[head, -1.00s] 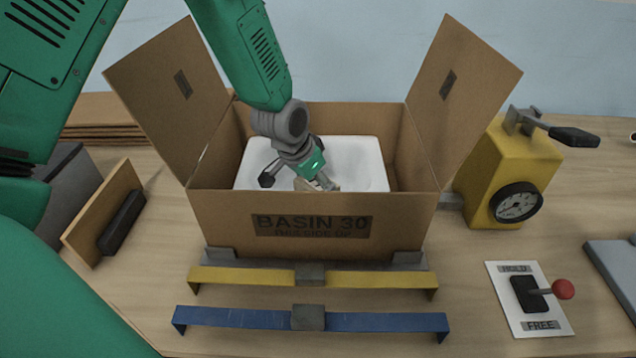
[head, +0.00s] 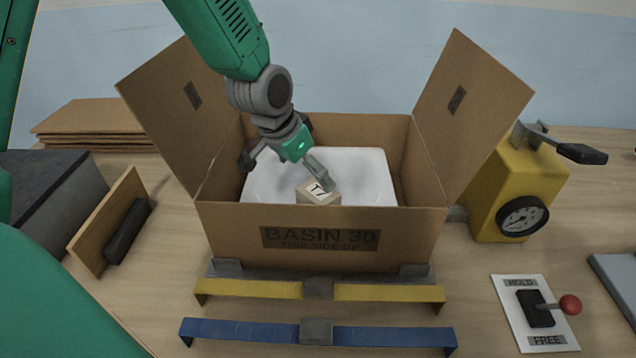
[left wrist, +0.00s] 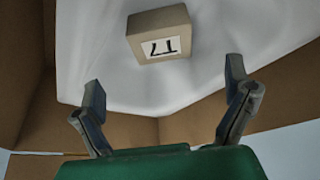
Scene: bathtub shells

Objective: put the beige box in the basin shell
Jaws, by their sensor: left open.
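The beige box (head: 318,193) is small, with a label like "T7" on one face. It sits on the white basin shell (head: 365,172), which lies inside an open cardboard carton (head: 240,238) marked "BASIN 30". In the left wrist view the box (left wrist: 160,32) rests on the white surface (left wrist: 220,65), beyond my fingertips and touching neither. My left gripper (head: 285,172) is over the shell, just above and left of the box. It also shows in the left wrist view (left wrist: 165,88), with fingers wide apart and nothing between them. The carton's front wall hides the box's lower part. My right gripper is not in view.
The carton's raised flaps (head: 478,105) stand left and right. A yellow device with a dial (head: 515,195) stands to the right, near a HOLD/FREE lever plate (head: 535,315). A yellow strap (head: 255,288) and a blue strap (head: 255,332) lie in front. Flat cardboard (head: 95,125) lies at back left.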

